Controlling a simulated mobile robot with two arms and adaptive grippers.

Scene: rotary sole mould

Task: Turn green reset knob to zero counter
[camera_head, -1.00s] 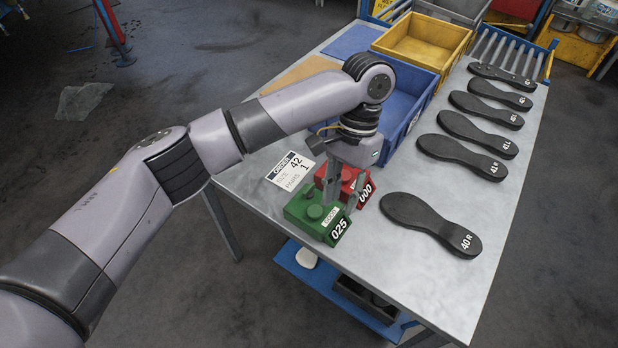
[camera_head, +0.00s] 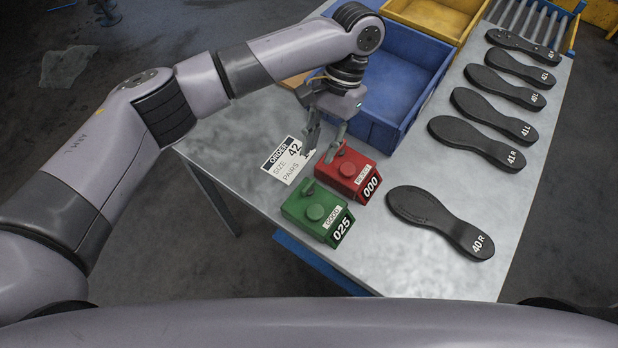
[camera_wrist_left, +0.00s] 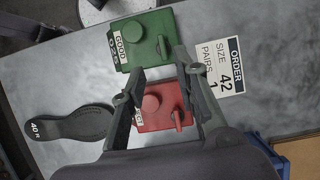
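The green counter (camera_head: 305,209) stands on the metal table and reads 025, with a GOOD label. It has a round knob (camera_head: 315,212) on top and a small lever-like knob at its rear left corner. In the left wrist view the green counter (camera_wrist_left: 146,14) is at the top, beyond the fingertips. My left gripper (camera_head: 323,148) is open and empty, behind the green counter and over the rear of the red counter (camera_head: 334,172), which reads 000. In the left wrist view the red counter (camera_wrist_left: 152,119) shows between the spread fingers. My right gripper is out of view.
An order card (camera_head: 287,160) lies left of the red counter, reading size 42. Several black soles, including one marked 40 R (camera_head: 440,220), lie on the right. A blue bin (camera_head: 392,125) stands behind the counters. My own arm link crosses the bottom of the head view.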

